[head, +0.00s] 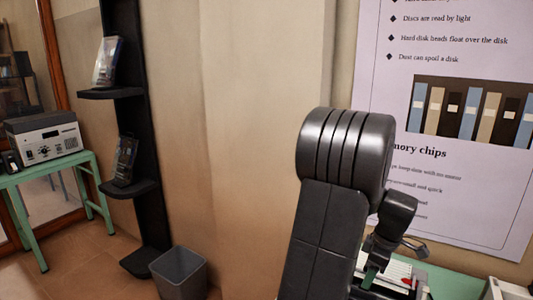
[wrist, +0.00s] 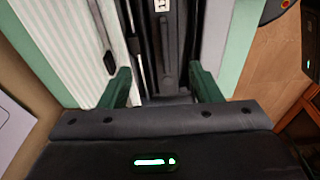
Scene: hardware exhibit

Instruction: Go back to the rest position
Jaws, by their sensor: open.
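My gripper (wrist: 159,70) is open in the wrist view, its two green fingers wide apart. A dark slotted object (wrist: 166,35) shows beyond and between the fingers. I see no gap clearly enough to tell how far below it lies, and nothing is visibly clamped. In the head view my dark arm rises at centre right and bends down. My gripper (head: 371,276) is mostly hidden there behind the arm, low over a green table (head: 455,284).
A white ribbed object (wrist: 72,35) lies left of the dark one. A grey bin (head: 180,274) stands on the floor by a black shelf post (head: 127,120). A green side table (head: 40,168) bears a grey device (head: 43,137). A poster (head: 450,190) hangs behind my arm.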

